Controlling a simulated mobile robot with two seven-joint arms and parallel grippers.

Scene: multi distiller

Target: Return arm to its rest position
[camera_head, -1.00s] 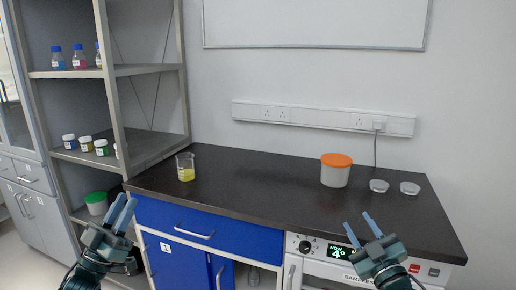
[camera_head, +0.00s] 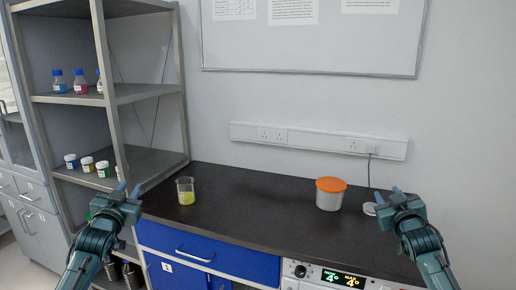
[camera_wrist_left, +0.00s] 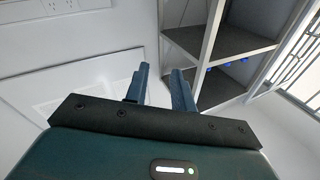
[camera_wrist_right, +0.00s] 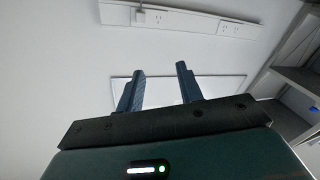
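My left gripper (camera_head: 130,190) is raised in front of the left end of the dark bench, near the shelf unit. In the left wrist view its two blue fingers (camera_wrist_left: 159,84) stand apart with nothing between them. My right gripper (camera_head: 386,192) is raised over the right part of the bench, in front of a clear dish (camera_head: 369,208) that it partly hides. In the right wrist view its fingers (camera_wrist_right: 160,82) are apart and empty. Both arms reach up from the lower edge of the head view.
The bench (camera_head: 262,210) holds a beaker of yellow liquid (camera_head: 186,196) and a white tub with an orange lid (camera_head: 329,198). A shelf unit (camera_head: 140,95) with bottles and jars stands at left. A socket rail (camera_head: 310,140) runs along the wall. The bench middle is clear.

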